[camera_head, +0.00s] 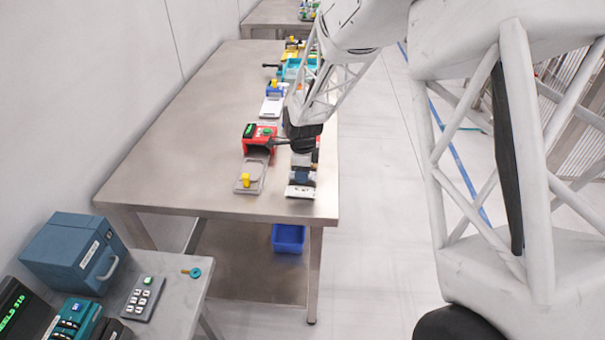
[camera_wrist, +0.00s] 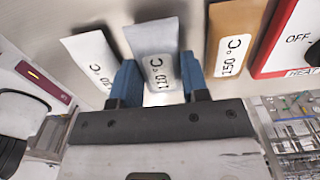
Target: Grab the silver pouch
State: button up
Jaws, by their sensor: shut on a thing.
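The silver pouch (camera_wrist: 152,38) is a grey packet with a white label that reads 110 °C, in the middle of the wrist view. My gripper (camera_wrist: 159,75) has one blue finger on each side of it and is shut on its lower, labelled part. In the head view my gripper (camera_head: 302,176) is low over the table's near right end; the pouch cannot be made out there.
A white pouch (camera_wrist: 92,55) is left of the silver one, and a brown pouch (camera_wrist: 236,32) labelled 150 °C is close on the right. A red panel (camera_wrist: 285,35) is beyond it. A red device (camera_head: 259,138) stands left of my gripper on the metal table (camera_head: 190,130).

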jog(key=shift+r, duration=0.45)
jog(key=shift+s+r, duration=0.15)
jog(key=shift+r, duration=0.8)
jog(key=s+d, duration=0.2)
jog(key=s, duration=0.5)
jog(key=s+d+r, duration=0.1)
jog(key=s+d, duration=0.2)
jog(key=s, duration=0.4)
jog(key=shift+s+r, duration=0.15)
jog(key=shift+s, duration=0.25)
jog(key=shift+d, duration=0.1)
